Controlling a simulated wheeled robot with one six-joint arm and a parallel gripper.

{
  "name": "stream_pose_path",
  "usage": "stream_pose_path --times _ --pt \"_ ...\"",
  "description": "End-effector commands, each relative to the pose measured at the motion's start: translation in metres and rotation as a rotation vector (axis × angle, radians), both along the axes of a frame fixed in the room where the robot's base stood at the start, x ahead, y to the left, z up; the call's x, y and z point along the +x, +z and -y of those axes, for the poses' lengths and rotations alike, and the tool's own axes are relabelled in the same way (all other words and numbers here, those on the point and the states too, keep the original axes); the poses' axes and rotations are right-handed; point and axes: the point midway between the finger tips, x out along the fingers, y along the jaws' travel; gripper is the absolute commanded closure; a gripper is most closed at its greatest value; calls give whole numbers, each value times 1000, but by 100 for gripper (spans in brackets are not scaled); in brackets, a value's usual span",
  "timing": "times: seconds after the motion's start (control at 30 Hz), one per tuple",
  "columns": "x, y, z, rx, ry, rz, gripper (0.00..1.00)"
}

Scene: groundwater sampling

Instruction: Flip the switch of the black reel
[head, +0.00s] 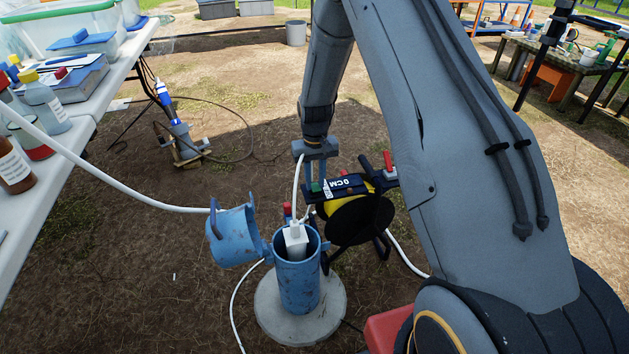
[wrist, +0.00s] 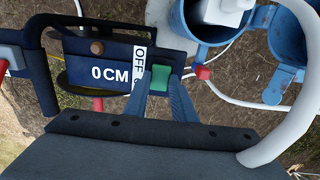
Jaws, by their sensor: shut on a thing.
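The black reel (head: 360,215) stands behind and right of the blue well pipe, with a yellow drum and a dark blue top panel (head: 343,187) marked "0 CM". In the wrist view, the panel (wrist: 110,72) carries a white "OFF" label (wrist: 140,65) beside a green switch (wrist: 161,78). My gripper (wrist: 165,86) is shut on the green switch, one blue finger on each side of it. In the head view, my gripper (head: 316,180) points down onto the left end of the panel. The switch is mostly hidden there by the fingers.
The blue well pipe (head: 298,285) with its open cap (head: 237,238) stands on a concrete disc (head: 268,318), close to the gripper. A white hose (head: 130,190) runs across from the left table (head: 60,165). A pump (head: 182,140) stands behind on open ground.

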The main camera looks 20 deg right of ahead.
Motion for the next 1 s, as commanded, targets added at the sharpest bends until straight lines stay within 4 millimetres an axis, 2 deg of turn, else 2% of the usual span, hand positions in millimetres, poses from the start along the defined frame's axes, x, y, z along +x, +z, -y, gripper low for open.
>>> stream_pose_path --times 0.07,0.1,0.17,0.2,0.47,0.57,1.0 --pt "0 0 0 0 0 1 99" --pt "0 0 0 0 0 1 70" --pt "0 0 0 0 0 1 60" --pt "0 0 0 0 0 1 58" --pt "0 1 0 0 0 1 58" --pt "0 7 0 0 0 2 58" --pt "0 70 0 0 0 1 58"
